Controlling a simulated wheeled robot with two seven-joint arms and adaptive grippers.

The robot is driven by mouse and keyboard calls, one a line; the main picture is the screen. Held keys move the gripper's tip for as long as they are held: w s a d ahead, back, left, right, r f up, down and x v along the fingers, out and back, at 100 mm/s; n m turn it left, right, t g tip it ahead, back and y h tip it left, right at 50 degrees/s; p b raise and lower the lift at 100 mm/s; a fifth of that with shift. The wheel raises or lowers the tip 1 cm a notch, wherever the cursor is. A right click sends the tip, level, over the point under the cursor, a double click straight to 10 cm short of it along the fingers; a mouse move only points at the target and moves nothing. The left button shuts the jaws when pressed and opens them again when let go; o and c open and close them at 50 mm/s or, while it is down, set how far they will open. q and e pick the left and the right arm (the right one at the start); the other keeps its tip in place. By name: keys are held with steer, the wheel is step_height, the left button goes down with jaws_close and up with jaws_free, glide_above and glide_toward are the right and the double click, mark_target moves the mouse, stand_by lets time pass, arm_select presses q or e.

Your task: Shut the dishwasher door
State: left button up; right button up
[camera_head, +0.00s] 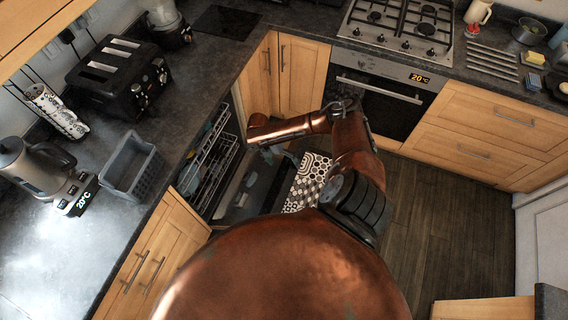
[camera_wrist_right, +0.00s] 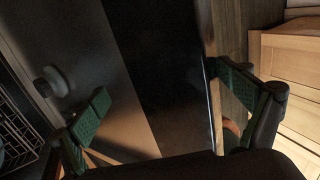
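The dishwasher stands in the left counter run in the head view, with its racks (camera_head: 210,165) showing in the opening. Its door (camera_head: 240,200) is folded down, with a steel inner face. In the right wrist view the door (camera_wrist_right: 110,60) shows a round dispenser and a dark, glossy strip (camera_wrist_right: 170,70) along its edge. My right gripper (camera_head: 276,154) is over the door in the head view, small and partly hidden by my arm. In the right wrist view my right gripper (camera_wrist_right: 165,95) is open, its green-padded fingers spread on either side of the dark strip. Contact cannot be told. My left gripper is not in view.
A patterned mat (camera_head: 306,180) lies on the wooden floor beside the door. The oven (camera_head: 385,100) and wooden cupboards (camera_head: 480,135) stand at the back and right. A grey basket (camera_head: 133,170), toaster (camera_head: 115,75) and kettle (camera_head: 35,168) stand on the left counter. Floor at right is clear.

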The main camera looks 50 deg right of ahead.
steer(key=v, duration=1.2)
stand_by(0.4)
